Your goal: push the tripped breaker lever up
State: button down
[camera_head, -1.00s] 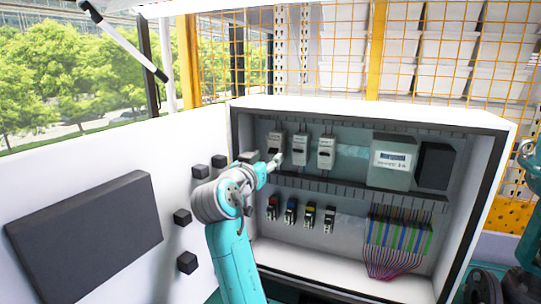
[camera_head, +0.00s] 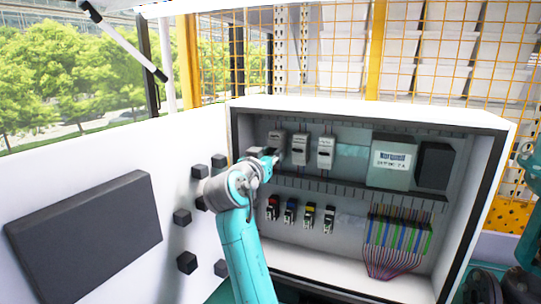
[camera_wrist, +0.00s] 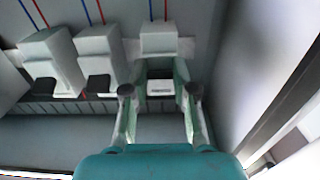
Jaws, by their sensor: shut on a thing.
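Three pale grey breakers stand in the upper row of the open cabinet: the left one (camera_head: 277,141), the middle one (camera_head: 300,147) and the right one (camera_head: 326,152). My gripper (camera_head: 268,158) is at the left breaker and partly hides its lower part. In the wrist view, my gripper's two fingers (camera_wrist: 159,90) stand on either side of a breaker (camera_wrist: 158,40) and its lever (camera_wrist: 160,87), closed on the lever. The two neighbouring breakers (camera_wrist: 98,58) (camera_wrist: 50,60) show black levers. The contact at the lever is partly hidden.
The cabinet's side wall (camera_wrist: 235,60) is close on the right in the wrist view. Below are a slotted duct (camera_head: 330,185), small coloured breakers (camera_head: 290,210) and wired terminals (camera_head: 400,240). A grey meter (camera_head: 393,165) is at right. The open door (camera_head: 80,220) stands left.

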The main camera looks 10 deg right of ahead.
jog(key=r+g+y, duration=0.1)
jog(key=g+y, duration=0.1)
jog(key=shift+g, duration=0.3)
jog(key=shift+r+g+y, duration=0.25)
jog(key=shift+g+y, duration=0.3)
jog(key=shift+g, duration=0.25)
jog(key=shift+r+g+y, duration=0.2)
jog(key=shift+g+y, duration=0.35)
jog(key=shift+g, duration=0.25)
jog(key=c, duration=0.9)
grip_release()
